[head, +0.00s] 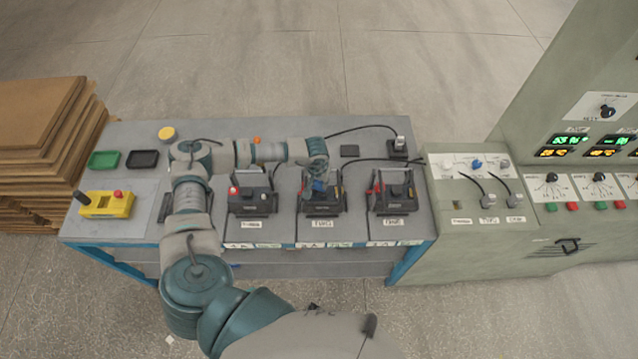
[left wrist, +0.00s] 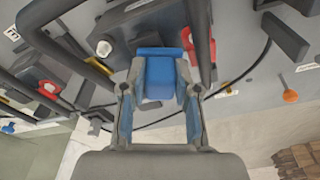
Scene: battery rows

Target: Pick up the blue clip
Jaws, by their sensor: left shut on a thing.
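The blue clip (left wrist: 159,80) sits between the two fingertips of my left gripper (left wrist: 157,92) in the left wrist view, and the fingers are shut on it. In the head view my left gripper (head: 319,180) reaches down over the middle battery (head: 321,203), and a bit of blue shows there. I cannot tell whether the clip still touches the battery. A red clip (left wrist: 188,42) is close beside the blue one in the left wrist view. My right gripper is not in view.
More batteries stand left (head: 252,201) and right (head: 394,196) of the middle one, with black cables around them. A yellow control box (head: 106,204), a green tray (head: 104,159) and a black tray (head: 142,159) are at the left. A grey control cabinet (head: 440,220) stands to the right.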

